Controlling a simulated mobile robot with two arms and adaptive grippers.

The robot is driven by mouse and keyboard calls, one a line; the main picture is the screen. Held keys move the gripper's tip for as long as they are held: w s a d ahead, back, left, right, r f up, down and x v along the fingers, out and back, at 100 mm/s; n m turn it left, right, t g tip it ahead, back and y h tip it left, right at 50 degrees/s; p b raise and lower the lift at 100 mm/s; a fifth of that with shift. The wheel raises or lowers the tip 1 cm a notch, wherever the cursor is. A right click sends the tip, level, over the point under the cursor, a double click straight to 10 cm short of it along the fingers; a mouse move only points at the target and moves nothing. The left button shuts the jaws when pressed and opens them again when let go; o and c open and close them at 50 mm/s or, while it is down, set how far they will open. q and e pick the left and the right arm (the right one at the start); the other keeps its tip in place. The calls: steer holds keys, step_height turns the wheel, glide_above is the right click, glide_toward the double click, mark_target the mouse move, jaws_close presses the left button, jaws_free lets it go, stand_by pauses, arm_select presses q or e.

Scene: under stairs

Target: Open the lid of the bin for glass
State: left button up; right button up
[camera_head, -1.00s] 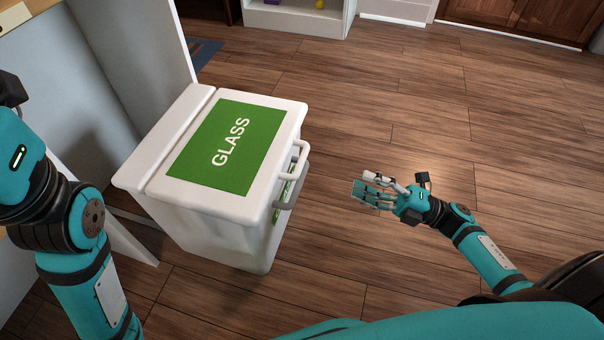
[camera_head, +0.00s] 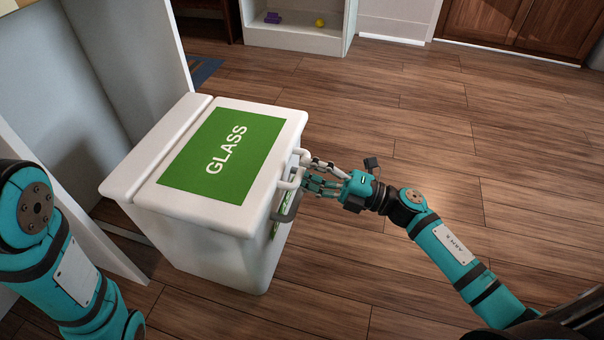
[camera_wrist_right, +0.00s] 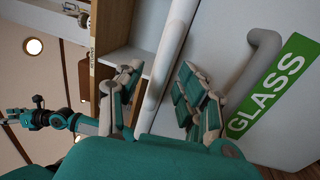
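The white glass bin has a white lid with a green GLASS label (camera_head: 222,152), and the lid looks shut. A white bar handle (camera_head: 296,175) sticks out at the lid's front edge. A grey handle (camera_head: 288,206) sits just below it on the front. My right gripper (camera_head: 312,178) is at the white handle from the right. In the right wrist view, the gripper's fingers (camera_wrist_right: 158,95) are apart, on either side of the white bar (camera_wrist_right: 170,50), not closed on it. The grey handle (camera_wrist_right: 262,50) is also there, right of the fingers. Only my left arm shows in the head view, not its gripper.
A grey-white panel (camera_head: 130,60) stands close behind and left of the bin. A white shelf (camera_head: 295,38) with a purple and a yellow item is at the back. The wooden floor (camera_head: 450,130) to the right is clear.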

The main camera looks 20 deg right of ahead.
steer(key=shift+x, duration=0.85)
steer(key=shift+c, duration=0.5)
jaws_close()
